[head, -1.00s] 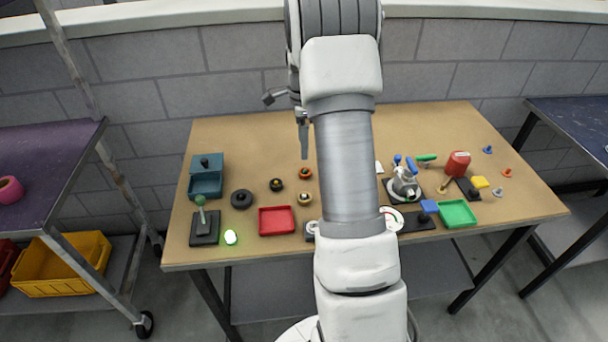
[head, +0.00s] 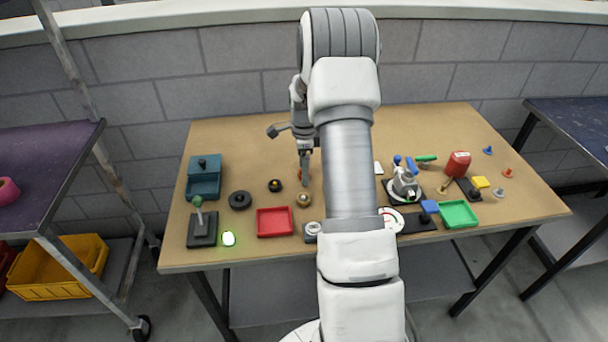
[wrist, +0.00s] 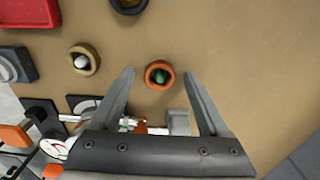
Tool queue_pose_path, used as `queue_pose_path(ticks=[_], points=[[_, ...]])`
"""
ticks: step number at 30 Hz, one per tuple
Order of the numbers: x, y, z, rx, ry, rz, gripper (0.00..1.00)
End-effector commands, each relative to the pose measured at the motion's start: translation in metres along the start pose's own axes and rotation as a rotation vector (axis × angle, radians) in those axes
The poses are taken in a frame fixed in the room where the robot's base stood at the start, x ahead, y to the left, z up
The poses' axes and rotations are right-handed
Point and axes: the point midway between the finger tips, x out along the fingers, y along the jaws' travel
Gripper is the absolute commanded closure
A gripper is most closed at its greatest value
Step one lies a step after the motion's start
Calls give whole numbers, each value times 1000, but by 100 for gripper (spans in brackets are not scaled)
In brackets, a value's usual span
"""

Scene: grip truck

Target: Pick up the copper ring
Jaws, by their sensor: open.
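The copper ring (wrist: 149,77) is a small orange-brown ring with a green round thing inside it. It lies flat on the brown table, and in the head view only a sliver of it (head: 299,175) shows behind my finger. My gripper (wrist: 159,73) is open and empty, pointing down over the ring. In the wrist view its two fingers stand on either side of the ring, with a gap on each side. In the head view my gripper (head: 305,179) hides most of the ring. I cannot tell the height left between fingertips and table.
A brass-coloured ring (wrist: 95,66) holding a white ball lies close by, toward the table's front. A black ring (head: 275,186) lies to the left. A red tray (head: 259,222) is at front left. A gauge assembly (head: 404,186) stands to the right. The back of the table is clear.

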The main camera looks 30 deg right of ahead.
Motion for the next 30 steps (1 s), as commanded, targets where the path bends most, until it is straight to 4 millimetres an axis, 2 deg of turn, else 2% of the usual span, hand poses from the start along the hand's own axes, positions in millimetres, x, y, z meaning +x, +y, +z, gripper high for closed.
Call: queue_pose_path(ticks=[1, 2, 14, 23, 26, 30], points=[[0, 0, 0, 0, 0, 0, 21], [0, 0, 0, 0, 0, 0, 26], [0, 0, 0, -1, 0, 0, 98], [-2, 0, 0, -1, 1, 0, 100], [-10, 0, 0, -1, 1, -1, 100], [-36, -1, 1, -3, 1, -3, 100]])
